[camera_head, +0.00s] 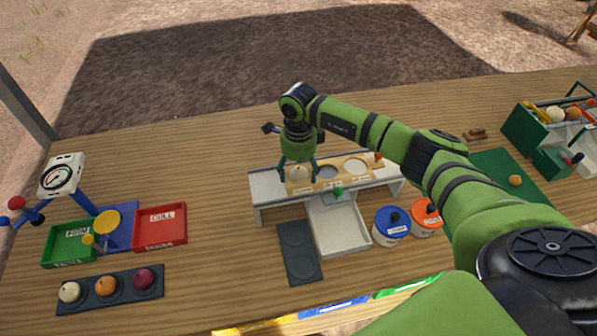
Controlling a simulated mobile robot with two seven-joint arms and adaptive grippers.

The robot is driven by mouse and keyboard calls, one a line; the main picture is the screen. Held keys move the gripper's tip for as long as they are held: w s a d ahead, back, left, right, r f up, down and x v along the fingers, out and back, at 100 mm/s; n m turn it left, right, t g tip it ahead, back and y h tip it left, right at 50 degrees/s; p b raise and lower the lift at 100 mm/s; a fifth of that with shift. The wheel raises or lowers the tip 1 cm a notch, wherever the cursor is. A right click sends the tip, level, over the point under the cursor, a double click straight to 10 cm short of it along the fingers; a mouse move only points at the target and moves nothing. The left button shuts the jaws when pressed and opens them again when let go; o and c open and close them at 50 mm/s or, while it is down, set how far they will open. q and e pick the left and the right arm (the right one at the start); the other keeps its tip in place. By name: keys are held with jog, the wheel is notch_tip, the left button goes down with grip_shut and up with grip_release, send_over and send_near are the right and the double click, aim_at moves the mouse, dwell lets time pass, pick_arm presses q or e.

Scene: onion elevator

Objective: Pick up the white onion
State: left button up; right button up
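A pale, whitish round thing (299,173), which looks like a white onion, sits at the left hole of the tan panel on a grey-white stand (269,187). My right gripper (299,165) points down over it, with its two fingers spread on either side; a gap seems to show between fingers and onion. The gripper hides part of the hole. Another white onion (69,292) lies in the left well of a dark tray (88,303) at the front left, beside an orange-brown one (106,285) and a purple one (143,278). My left gripper is not in view.
Green (69,257) and red (160,240) bins and a dial gauge (61,175) stand at the left. Blue-lidded (391,220) and orange-lidded (424,211) tubs stand right of a white chute (340,238). A green crate (523,130) is far right. The table's back left is clear.

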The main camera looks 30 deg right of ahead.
jog(key=c, duration=1.3)
jog(key=shift+o, duration=0.2)
jog(key=shift+r, duration=0.1)
